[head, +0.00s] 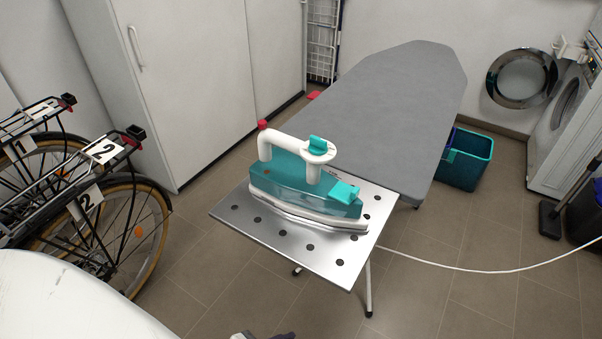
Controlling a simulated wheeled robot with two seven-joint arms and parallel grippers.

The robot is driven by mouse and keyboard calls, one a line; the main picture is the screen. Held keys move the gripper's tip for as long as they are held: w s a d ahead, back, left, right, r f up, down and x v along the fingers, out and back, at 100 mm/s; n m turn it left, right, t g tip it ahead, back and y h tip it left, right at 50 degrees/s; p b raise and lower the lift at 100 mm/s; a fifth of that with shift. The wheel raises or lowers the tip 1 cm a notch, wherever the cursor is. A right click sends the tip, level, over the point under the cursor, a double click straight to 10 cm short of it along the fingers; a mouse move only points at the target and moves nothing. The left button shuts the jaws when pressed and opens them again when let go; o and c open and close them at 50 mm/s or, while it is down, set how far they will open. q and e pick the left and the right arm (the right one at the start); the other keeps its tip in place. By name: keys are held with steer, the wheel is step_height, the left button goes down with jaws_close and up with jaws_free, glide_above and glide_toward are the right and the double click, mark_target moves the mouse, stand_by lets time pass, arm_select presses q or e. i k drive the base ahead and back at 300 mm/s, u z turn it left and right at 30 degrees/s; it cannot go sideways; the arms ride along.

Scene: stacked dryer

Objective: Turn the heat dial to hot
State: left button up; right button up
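A teal and white iron (290,185) rests flat on the perforated metal plate at the near end of the ironing board (390,110). A teal knob (317,143) sits on a round white disc at the right end of the iron's handle and looks like the heat dial. Its markings are too small to read. A red knob (263,125) tops the handle's left end, and a teal block (344,191) sits on the body's lower right. Neither gripper can be made out.
Bicycles (100,200) stand at the left before a white cabinet (180,80). A teal basket (465,160) is on the floor right of the board. A front-loading machine (560,130) with its door open stands far right. A white cord (470,268) runs right from the board.

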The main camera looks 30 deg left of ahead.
mark_target(317, 145)
steer(key=k, duration=0.65)
steer(key=u, duration=0.65)
steer(key=i, duration=1.15)
steer(key=z, duration=0.6)
